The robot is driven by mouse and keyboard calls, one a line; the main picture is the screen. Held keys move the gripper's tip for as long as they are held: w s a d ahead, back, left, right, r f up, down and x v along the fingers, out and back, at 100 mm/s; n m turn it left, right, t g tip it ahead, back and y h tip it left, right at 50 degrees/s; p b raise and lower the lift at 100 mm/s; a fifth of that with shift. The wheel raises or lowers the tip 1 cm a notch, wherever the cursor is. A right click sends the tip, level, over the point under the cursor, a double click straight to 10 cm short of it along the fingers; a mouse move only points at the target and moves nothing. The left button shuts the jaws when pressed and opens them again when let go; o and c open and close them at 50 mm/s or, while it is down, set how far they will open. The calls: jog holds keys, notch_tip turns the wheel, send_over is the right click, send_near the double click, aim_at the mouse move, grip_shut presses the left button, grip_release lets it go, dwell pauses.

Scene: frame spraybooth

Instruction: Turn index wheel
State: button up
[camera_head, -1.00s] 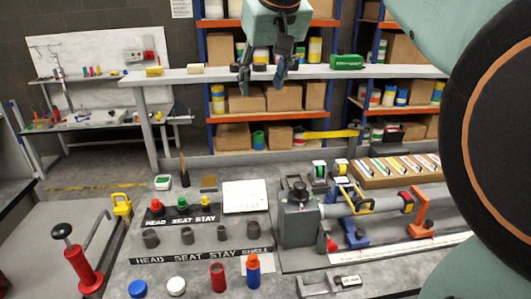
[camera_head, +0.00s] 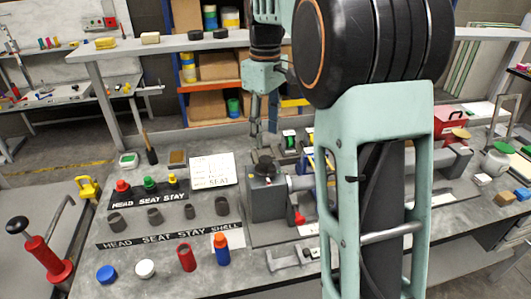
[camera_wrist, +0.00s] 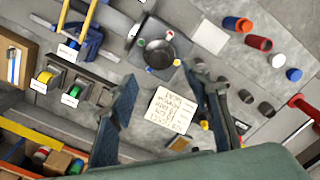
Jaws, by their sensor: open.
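The index wheel appears to be the dark round knob (camera_head: 265,166) on top of a grey block (camera_head: 266,200) on the workbench. In the wrist view the wheel (camera_wrist: 160,48) is a dark disc on a grey plate with coloured dots around it. My gripper (camera_head: 263,125) is open and empty, pointing down above the wheel and apart from it. In the wrist view its two fingers (camera_wrist: 166,78) are spread wide, and the wheel lies just beyond the tips, between their lines. My arm hides part of the bench right of the block.
A white card (camera_head: 213,169) with writing lies left of the block. Rows of coloured and grey caps stand by the HEAD SEAT STAY strips (camera_head: 165,235). A blue clamp (camera_wrist: 82,38) and tape rolls stand near the block.

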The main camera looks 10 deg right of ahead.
aim_at(265, 158)
notch_tip(265, 158, down, 8)
jog(key=shift+r, duration=0.2)
jog(key=shift+c, duration=0.5)
jog(key=c, duration=1.1)
jog(key=shift+o, duration=0.2)
jog(key=shift+n, duration=0.4)
jog(key=n+p, duration=0.1)
jog(key=n, duration=0.3)
jog(key=shift+r, duration=0.1)
jog(key=n+p, duration=0.2)
jog(key=n, duration=0.3)
jog(key=shift+w, duration=0.1)
jog(key=n+p, duration=0.2)
jog(key=n, duration=0.3)
jog(key=shift+n, duration=0.4)
jog(key=shift+n+p, duration=0.85)
jog(key=shift+n, duration=1.25)
